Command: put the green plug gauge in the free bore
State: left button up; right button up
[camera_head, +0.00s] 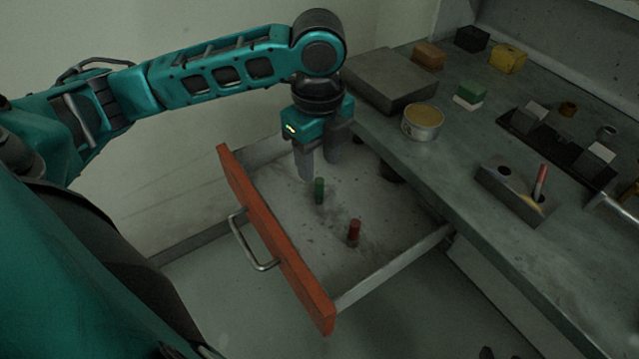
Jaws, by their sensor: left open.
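The green plug gauge (319,191) stands upright in the open drawer with the orange front (275,235). My left gripper (318,166) points down over the drawer, open and empty, just above and behind the green gauge. A grey block (513,194) on the bench has a dark free bore (504,171) at its left end. A red-topped plug (540,180) stands in the bore at its right end. My right gripper is not in view.
A red gauge (354,231) stands in the drawer near the green one. The bench edge borders the drawer.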

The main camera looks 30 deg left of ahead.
aim_at(319, 181)
pick_arm(q)
jog(key=f, duration=0.1)
jog(key=f+b, duration=0.1)
jog(key=f, duration=0.3)
jog(key=shift+s+d+f+b, duration=0.2)
jog(key=shift+s+b, duration=0.05)
jog(key=shift+b, duration=0.1)
grip_shut()
